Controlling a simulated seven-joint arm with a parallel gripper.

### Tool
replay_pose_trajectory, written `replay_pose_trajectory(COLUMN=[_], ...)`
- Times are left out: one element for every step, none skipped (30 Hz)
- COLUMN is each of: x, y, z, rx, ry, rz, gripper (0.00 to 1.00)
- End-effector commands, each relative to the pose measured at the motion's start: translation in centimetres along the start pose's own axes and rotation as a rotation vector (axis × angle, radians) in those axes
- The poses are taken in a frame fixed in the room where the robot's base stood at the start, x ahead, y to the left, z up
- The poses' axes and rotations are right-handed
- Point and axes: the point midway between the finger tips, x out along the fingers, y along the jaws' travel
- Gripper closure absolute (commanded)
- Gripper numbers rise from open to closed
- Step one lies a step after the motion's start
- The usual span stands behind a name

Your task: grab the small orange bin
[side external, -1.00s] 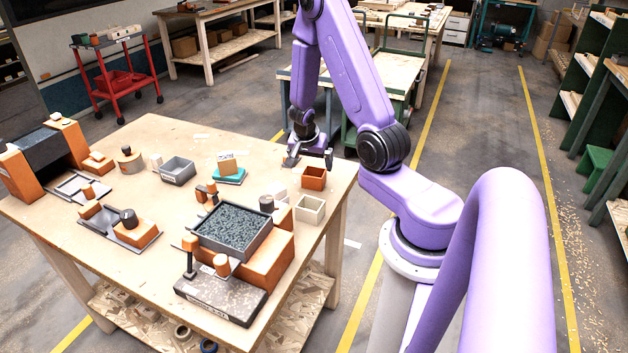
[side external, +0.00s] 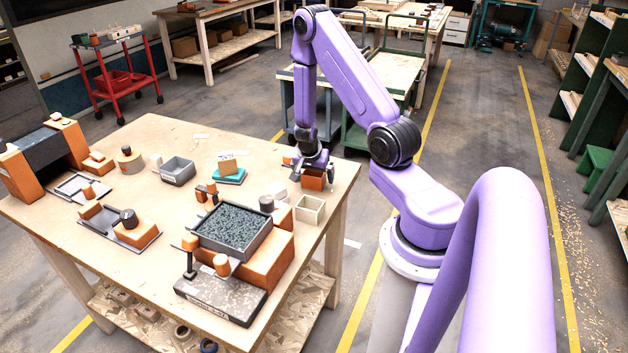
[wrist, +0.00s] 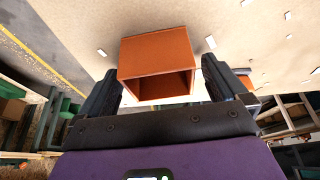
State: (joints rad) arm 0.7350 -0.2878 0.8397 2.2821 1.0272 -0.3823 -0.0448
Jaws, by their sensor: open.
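The small orange bin (side external: 314,182) stands on the wooden table near its right edge in the side external view. It is a square open-topped box. In the wrist view the orange bin (wrist: 156,56) shows between my two fingers, with its opening partly in sight. My gripper (side external: 313,172) is down at the bin, with a finger on either side. In the wrist view my gripper (wrist: 160,80) is open, and a narrow gap shows between the bin and the right finger. Whether either finger touches the bin I cannot tell.
A cream bin (side external: 309,209) stands just in front of the orange one. A grey bin (side external: 178,171) and a teal tray (side external: 229,177) with a block lie to the left. A large dark tray (side external: 232,228) on orange blocks stands nearer the camera. A green cart (side external: 385,85) is behind.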

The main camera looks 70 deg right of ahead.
Motion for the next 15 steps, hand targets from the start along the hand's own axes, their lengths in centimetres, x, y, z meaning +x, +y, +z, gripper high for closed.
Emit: replay_pose_trajectory(x=[-0.01, -0.02, -0.02, -0.03, -0.03, -0.03, -0.03, -0.03, -0.04, -0.04, -0.04, -0.04, -0.04, -0.04, -0.05], y=[-0.01, -0.01, -0.02, -0.02, -0.01, -0.01, -0.01, -0.01, -0.01, -0.01, -0.02, -0.02, -0.02, -0.02, -0.02], z=[-0.01, -0.01, -0.01, -0.01, -0.01, -0.01, -0.01, -0.01, -0.01, -0.01, -0.02, -0.02, -0.02, -0.02, -0.01], rx=[0.000, 0.000, 0.000, 0.000, 0.000, 0.000, 0.000, 0.000, 0.000, 0.000, 0.000, 0.000, 0.000, 0.000, 0.000], ry=[0.000, 0.000, 0.000, 0.000, 0.000, 0.000, 0.000, 0.000, 0.000, 0.000, 0.000, 0.000, 0.000, 0.000, 0.000], rz=[0.000, 0.000, 0.000, 0.000, 0.000, 0.000, 0.000, 0.000, 0.000, 0.000, 0.000, 0.000, 0.000, 0.000, 0.000], gripper=[0.01, 0.01, 0.01, 0.10, 0.20, 0.33, 0.43, 0.53, 0.55, 0.55, 0.55, 0.55, 0.55, 0.55, 0.55])
